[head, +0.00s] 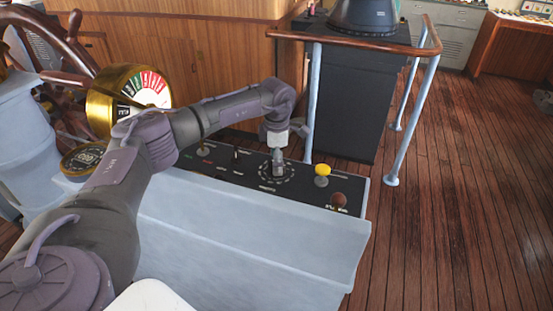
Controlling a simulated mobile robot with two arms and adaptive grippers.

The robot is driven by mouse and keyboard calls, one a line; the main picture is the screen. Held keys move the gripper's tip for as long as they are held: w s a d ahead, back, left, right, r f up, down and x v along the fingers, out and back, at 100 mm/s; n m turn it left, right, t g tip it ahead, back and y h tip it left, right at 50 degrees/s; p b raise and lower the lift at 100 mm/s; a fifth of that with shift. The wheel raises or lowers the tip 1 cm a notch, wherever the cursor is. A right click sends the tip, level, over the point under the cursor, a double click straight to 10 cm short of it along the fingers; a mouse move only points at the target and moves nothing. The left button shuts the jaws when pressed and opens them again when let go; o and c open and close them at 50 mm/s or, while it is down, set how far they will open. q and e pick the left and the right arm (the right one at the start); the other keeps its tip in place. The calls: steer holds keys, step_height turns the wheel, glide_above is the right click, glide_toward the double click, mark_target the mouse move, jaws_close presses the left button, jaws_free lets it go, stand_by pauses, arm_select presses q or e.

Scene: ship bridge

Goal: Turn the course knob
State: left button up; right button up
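The course knob sits on the black sloped panel, in the middle of a dial ring (265,182) with pale tick marks. My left arm reaches in from the lower left, and my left gripper (278,168) points down at the centre of this dial. The gripper covers most or all of the knob. Its fingers are small and dark here, so I cannot tell whether they are closed on the knob or only around it. My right gripper is not in view.
A yellow-topped knob (322,170) and a dark red one (338,200) stand right of the dial. Small switches (236,157) are to its left. A brass gauge (128,95) and a ship's wheel (62,45) stand at left. A wooden-topped railing (365,45) rises behind; open floor lies right.

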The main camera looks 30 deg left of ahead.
arm_select(q)
steer(key=shift+f, duration=0.35)
steer(key=c, duration=1.1)
steer(key=shift+c, duration=0.2)
steer(key=n, duration=0.9)
steer(key=shift+n, duration=0.3)
steer(key=shift+w, duration=0.1)
steer(key=shift+r, duration=0.1)
